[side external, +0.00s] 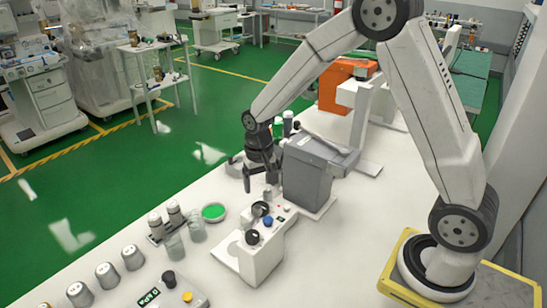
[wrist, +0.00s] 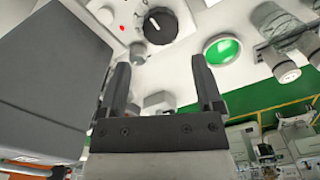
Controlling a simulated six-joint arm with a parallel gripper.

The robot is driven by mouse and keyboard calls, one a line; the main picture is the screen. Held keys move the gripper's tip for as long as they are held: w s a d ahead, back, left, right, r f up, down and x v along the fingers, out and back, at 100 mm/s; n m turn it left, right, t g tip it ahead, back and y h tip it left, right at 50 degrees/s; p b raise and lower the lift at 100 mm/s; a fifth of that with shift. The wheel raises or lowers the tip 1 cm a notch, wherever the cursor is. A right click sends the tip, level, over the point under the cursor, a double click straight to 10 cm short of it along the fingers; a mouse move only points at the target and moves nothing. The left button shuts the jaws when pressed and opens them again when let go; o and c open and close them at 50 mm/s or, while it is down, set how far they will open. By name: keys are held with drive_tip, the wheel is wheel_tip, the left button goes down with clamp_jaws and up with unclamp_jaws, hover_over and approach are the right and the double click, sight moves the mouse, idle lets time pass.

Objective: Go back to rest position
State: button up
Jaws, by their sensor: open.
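My gripper (side external: 258,172) points down over the white worktop, just left of a grey box-shaped device (side external: 308,172). In the wrist view its two dark fingers (wrist: 164,100) are spread apart. I see nothing held between them. A small grey metal piece (wrist: 158,102) shows beyond the fingers, and I cannot tell how far off it is. The grey box fills the left of the wrist view (wrist: 50,85), close beside the left finger.
A white control unit with knobs (side external: 262,245) stands in front of my gripper. A green round dish (side external: 213,212) and metal-capped vials (side external: 174,213) are to the left. Several grey cups (side external: 107,275) line the worktop edge. An orange case (side external: 345,88) stands behind.

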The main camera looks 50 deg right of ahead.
drive_tip(key=s+a+r+n+t, duration=0.2)
drive_tip(key=s+n, duration=0.3)
drive_tip(key=s, duration=0.9)
drive_tip(key=shift+s+a+r+t, duration=0.15)
drive_tip(key=shift+r+t, duration=0.15)
drive_tip(key=shift+r, duration=0.25)
idle(1.3)
